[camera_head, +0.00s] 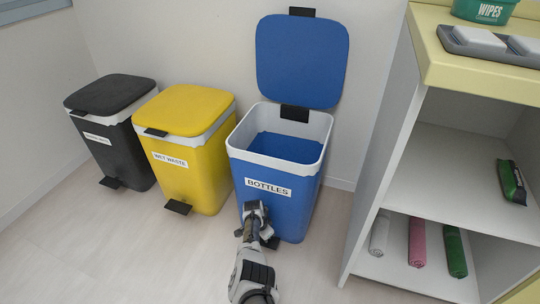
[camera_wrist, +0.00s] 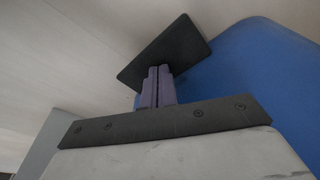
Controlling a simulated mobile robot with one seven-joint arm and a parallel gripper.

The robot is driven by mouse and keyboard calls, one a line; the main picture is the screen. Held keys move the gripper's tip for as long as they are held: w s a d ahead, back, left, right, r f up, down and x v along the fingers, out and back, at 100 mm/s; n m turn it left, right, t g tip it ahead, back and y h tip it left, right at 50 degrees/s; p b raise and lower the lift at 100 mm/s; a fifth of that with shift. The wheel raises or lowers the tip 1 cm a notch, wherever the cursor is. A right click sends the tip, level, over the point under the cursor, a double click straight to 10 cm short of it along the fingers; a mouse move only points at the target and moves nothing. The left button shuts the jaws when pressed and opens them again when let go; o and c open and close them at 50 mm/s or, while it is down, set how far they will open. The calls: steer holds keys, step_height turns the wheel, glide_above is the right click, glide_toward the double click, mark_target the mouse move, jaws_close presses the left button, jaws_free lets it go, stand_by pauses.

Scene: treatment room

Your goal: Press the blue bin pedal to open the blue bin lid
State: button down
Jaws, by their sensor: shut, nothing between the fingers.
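The blue bin (camera_head: 262,200), labelled BOTTLES, stands by the wall with its blue lid (camera_head: 302,62) raised upright, so its inside shows. My gripper (camera_head: 262,238) is in front of the bin's lower front and hides much of the pedal area. In the wrist view my gripper (camera_wrist: 158,88) is shut and empty, its fingertips at the dark flat pedal (camera_wrist: 168,52). The tips overlap the pedal's near edge; I cannot tell how firmly they touch. The bin's blue side (camera_wrist: 255,75) is to the right of the pedal there.
A yellow bin (camera_head: 190,165) and a black bin (camera_head: 118,140) stand to the left, lids closed, with their own pedals. A shelf unit (camera_head: 440,65) with rolled towels stands close on the right. The floor (camera_head: 110,250) at front left is clear.

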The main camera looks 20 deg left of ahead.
step_height(320, 180, up, 8)
steer(key=p, duration=0.7)
steer(key=shift+r, duration=0.25)
stand_by(0.5)
